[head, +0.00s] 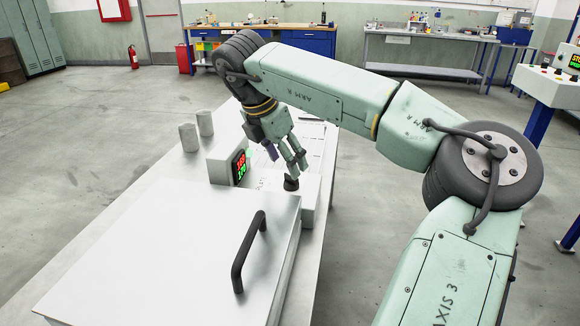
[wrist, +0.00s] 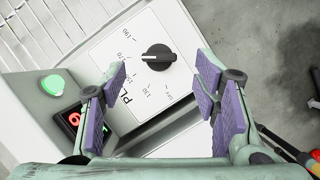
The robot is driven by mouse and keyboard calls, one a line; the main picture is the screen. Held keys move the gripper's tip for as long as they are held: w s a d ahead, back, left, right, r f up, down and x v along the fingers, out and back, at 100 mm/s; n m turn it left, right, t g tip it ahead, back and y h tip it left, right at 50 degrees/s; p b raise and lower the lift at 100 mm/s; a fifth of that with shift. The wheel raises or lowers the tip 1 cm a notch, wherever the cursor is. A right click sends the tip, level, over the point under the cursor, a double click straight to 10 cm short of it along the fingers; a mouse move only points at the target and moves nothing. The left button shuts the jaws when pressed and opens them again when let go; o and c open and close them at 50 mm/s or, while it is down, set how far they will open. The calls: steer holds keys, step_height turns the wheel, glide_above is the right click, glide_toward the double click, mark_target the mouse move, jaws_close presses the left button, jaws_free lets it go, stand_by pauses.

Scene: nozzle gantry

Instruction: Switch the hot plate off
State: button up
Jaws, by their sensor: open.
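The hot plate's black dial knob (wrist: 158,57) sits on a white panel (wrist: 118,52) with printed numbers and an OFF mark. Its white pointer line faces left in the wrist view, towards the numbers and away from OFF. The knob also shows in the head view (head: 291,184), just below my fingers. My gripper (head: 289,163) is open above the panel, pointing down. In the wrist view its purple-padded fingers (wrist: 162,76) stand apart on either side of the knob's lower area, with nothing between the pads. I cannot see any contact with the knob.
A display with red and green digits (head: 239,166) stands beside the panel. A green round light (wrist: 53,85) is lit. A large white surface with a black bar handle (head: 249,252) lies in front. Two pale cylinders (head: 189,138) stand at the back left of the bench.

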mark_target(291, 181)
steer(key=shift+p+x, duration=0.45)
steer(key=shift+x, duration=1.9)
steer(key=shift+r, duration=0.1)
steer(key=c, duration=1.2)
